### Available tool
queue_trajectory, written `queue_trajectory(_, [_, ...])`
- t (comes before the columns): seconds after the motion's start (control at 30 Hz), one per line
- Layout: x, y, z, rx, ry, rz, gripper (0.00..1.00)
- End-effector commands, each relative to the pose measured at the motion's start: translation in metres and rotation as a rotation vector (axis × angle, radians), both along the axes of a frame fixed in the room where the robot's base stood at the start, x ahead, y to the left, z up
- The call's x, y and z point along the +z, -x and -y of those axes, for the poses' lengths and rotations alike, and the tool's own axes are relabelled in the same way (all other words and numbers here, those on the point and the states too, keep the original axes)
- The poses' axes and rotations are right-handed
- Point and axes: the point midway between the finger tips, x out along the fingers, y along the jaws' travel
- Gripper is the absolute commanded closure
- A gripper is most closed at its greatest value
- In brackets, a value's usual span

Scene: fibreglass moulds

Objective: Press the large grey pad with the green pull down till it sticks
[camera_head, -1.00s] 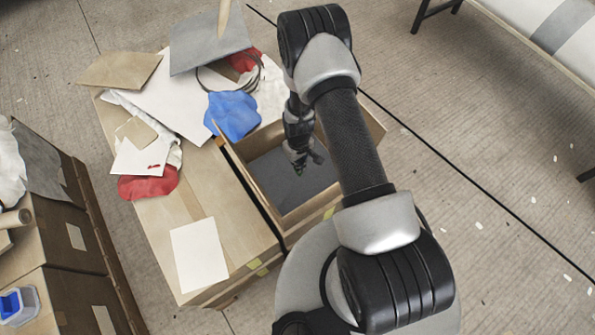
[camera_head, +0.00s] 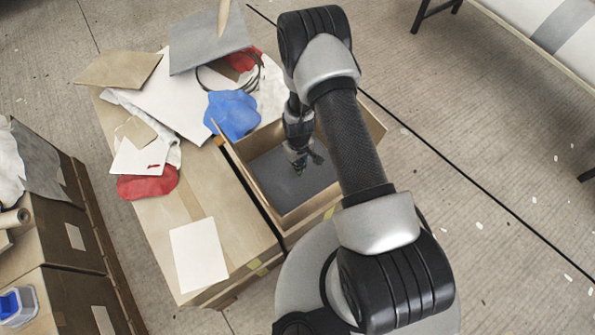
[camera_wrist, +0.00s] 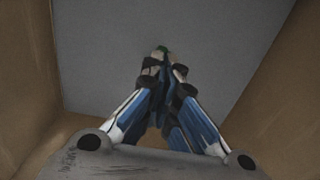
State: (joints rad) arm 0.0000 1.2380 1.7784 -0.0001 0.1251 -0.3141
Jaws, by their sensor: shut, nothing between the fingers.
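The large grey pad (camera_head: 286,186) lies flat inside an open cardboard box (camera_head: 252,184), and it also fills much of the wrist view (camera_wrist: 110,60). A small bit of the green pull (camera_wrist: 163,48) shows at my fingertips in the wrist view; the rest is hidden behind them. My gripper (camera_head: 299,170) is inside the box, pointing down over the pad. Its fingers are shut with nothing between them, and the tips (camera_wrist: 162,60) are at or very near the pad by the pull. I cannot tell whether they touch it.
Box walls rise close around my gripper. A closed cardboard box (camera_head: 155,240) beside it carries a white sheet (camera_head: 199,255), a blue cloth (camera_head: 232,115), a red cloth (camera_head: 148,187) and a grey sheet (camera_head: 210,45). Bare floor lies to the right.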

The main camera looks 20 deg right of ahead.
Motion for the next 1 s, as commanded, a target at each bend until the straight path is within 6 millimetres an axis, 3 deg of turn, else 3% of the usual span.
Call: queue_trajectory(1.0, [-0.014, 0.0, 0.0, 0.0, 0.0, 0.0, 1.0])
